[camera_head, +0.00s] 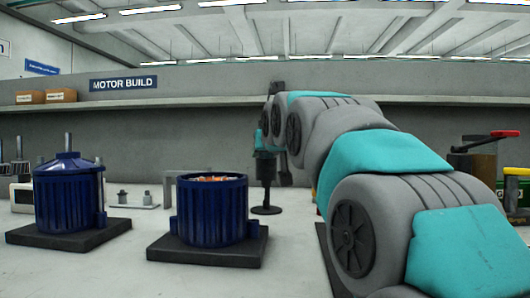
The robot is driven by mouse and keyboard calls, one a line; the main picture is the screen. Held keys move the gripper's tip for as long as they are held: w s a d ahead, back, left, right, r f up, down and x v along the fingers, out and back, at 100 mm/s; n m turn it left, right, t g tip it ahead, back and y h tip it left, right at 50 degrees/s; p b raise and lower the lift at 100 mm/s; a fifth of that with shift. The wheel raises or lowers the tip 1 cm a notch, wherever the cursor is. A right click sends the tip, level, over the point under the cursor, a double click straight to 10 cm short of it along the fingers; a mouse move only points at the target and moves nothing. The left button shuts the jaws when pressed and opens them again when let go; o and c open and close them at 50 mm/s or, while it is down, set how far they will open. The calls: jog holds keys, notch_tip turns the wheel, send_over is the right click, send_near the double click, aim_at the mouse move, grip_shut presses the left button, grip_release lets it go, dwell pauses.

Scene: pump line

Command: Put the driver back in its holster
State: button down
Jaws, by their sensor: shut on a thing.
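My arm reaches from the lower right to the middle of the head view, and its wrist points down. My gripper (266,148) is small and dark there and is shut on the driver (264,168), a dark upright tool. The fingers cannot be made out clearly against it. Directly below in the picture is a black stand (266,210) with a thin post and round base, on the bench behind the right motor. It may belong to the holster. I cannot tell whether the driver touches it or is inside it.
An open blue motor housing (212,212) with copper windings and a closed blue motor (69,195) stand on dark plates at left. Small parts (135,198) lie behind them. A red-handled device (480,150) stands at far right. The bench between the motors and stand is narrow.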

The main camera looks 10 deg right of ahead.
dwell(0.6)
jog(key=shift+c, duration=0.6)
grip_release()
notch_tip(320, 180, up, 6)
jog(key=p, duration=0.4)
jog(key=shift+s, duration=0.1)
dwell(0.4)
